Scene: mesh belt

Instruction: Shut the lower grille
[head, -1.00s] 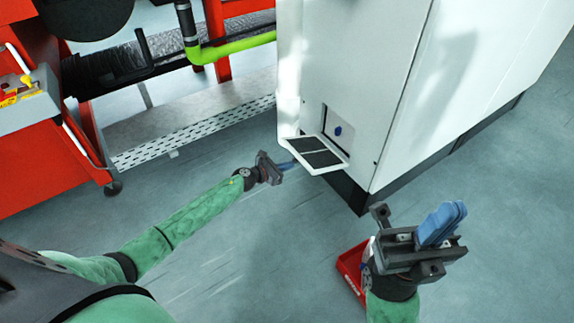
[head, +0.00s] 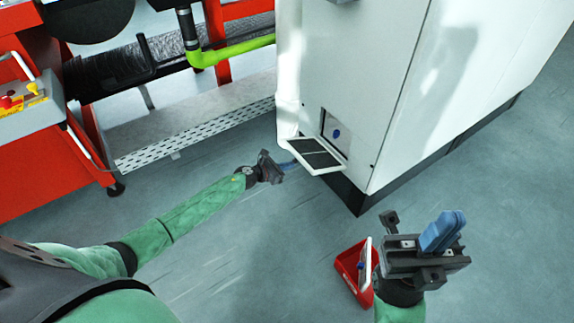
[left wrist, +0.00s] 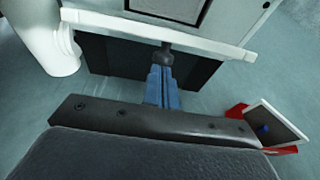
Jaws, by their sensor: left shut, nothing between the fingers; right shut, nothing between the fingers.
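The lower grille (head: 316,154) is a white-framed flap with dark mesh panels, low on the white cabinet. It stands open, tilted outward from its opening (head: 336,132), where a blue knob shows. My left gripper (head: 291,164) is shut and empty, its blue fingers close to the left edge of the grille; I cannot tell whether they touch. In the left wrist view the shut fingers (left wrist: 163,82) point towards a pale edge at the cabinet, and a dark rounded piece shows at their tips. My right gripper (head: 443,231) is shut and empty, away from the grille at the lower right.
A red tray (head: 345,263) on the floor beside my right gripper holds a white-framed piece; it also shows in the left wrist view (left wrist: 237,113). A white post (left wrist: 45,40) stands left of the grille. Red machinery (head: 45,165) is at the left. The floor between is clear.

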